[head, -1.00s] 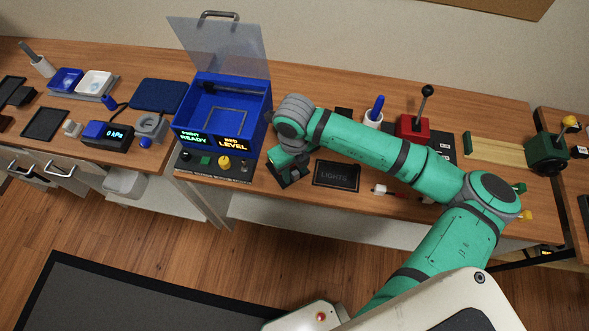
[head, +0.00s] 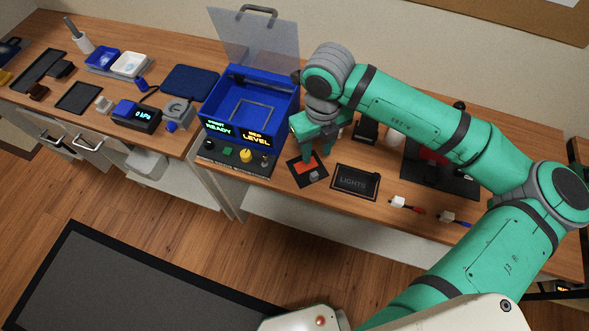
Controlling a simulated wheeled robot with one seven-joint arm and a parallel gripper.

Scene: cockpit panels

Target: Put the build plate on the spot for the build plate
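An orange-red piece with a small grey knob beside it lies on a dark square pad (head: 296,177), just right of the blue printer (head: 229,148); I take the orange piece (head: 303,166) to be the build plate. My gripper (head: 309,157) points down right over it, at its back edge. The gripper hides part of the piece, and whether the fingers are apart, touching or closed on it does not show. Inside the printer, a grey square outline (head: 250,103) on the blue floor looks like the spot for the plate; it appears empty.
The printer's clear lid (head: 255,40) stands open at the back. Its front has lit displays and a row of knobs (head: 245,155). A LIGHTS panel (head: 355,181) lies right of the pad.

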